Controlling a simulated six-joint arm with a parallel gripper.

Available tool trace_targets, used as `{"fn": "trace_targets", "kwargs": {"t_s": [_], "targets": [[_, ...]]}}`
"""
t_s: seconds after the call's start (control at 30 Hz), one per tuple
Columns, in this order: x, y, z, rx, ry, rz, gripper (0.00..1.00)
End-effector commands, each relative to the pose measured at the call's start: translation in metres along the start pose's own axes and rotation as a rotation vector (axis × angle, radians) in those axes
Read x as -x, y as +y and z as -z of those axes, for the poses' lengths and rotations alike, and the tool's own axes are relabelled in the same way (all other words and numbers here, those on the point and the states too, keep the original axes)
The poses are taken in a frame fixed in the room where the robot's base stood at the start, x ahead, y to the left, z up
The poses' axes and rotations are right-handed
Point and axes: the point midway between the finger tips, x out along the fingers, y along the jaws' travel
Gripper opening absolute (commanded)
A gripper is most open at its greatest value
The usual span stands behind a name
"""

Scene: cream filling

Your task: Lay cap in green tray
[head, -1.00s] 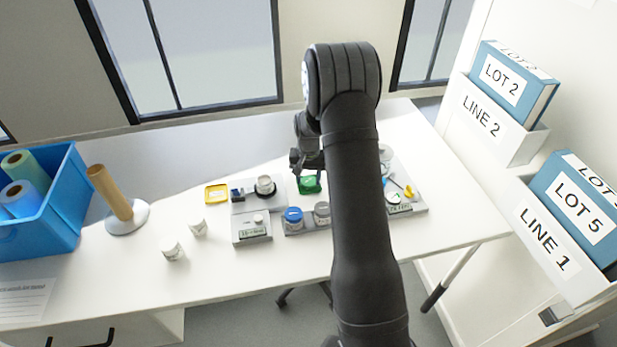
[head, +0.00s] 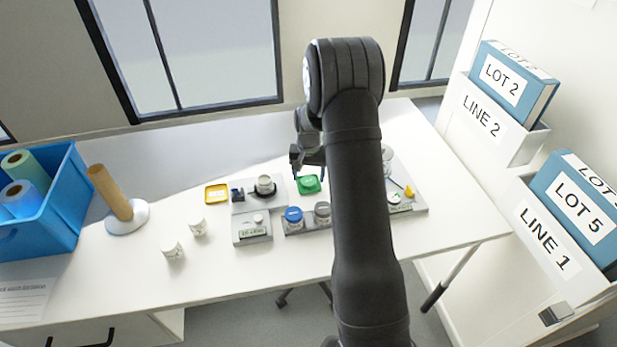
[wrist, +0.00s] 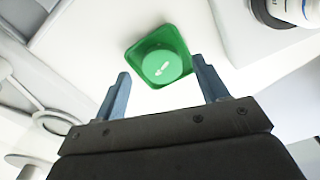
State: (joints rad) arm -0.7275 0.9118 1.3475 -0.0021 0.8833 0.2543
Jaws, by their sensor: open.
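The green tray (head: 308,185) sits on the white bench just below my gripper (head: 308,168) in the head view. In the wrist view the green tray (wrist: 134,54) shows whole, with a round green cap (wrist: 162,65) inside it. The cap lies flat with its top, bearing a small white mark, facing up. My gripper (wrist: 160,82) is open, its two blue-grey fingers apart and empty. The fingertips are apart from the cap, which shows just beyond them in the wrist view.
A scale (head: 252,232) and a blue-lidded jar (head: 293,216) stand in front of the tray. A yellow tray (head: 216,194) and two white jars (head: 172,248) are to the left. My arm hides part of the bench to the right.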

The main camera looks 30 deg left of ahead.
Motion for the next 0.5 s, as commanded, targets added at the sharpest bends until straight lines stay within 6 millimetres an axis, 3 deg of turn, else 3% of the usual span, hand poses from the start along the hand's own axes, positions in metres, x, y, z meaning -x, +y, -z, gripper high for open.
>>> {"fn": "trace_targets", "kwargs": {"t_s": [0.03,0.2,0.5], "targets": [[0.015,0.000,0.001,0.000,0.006,0.002,0.67],[0.056,-0.001,0.002,0.000,0.008,0.002,0.67],[0.098,-0.001,0.002,0.000,0.006,0.001,0.67]]}}
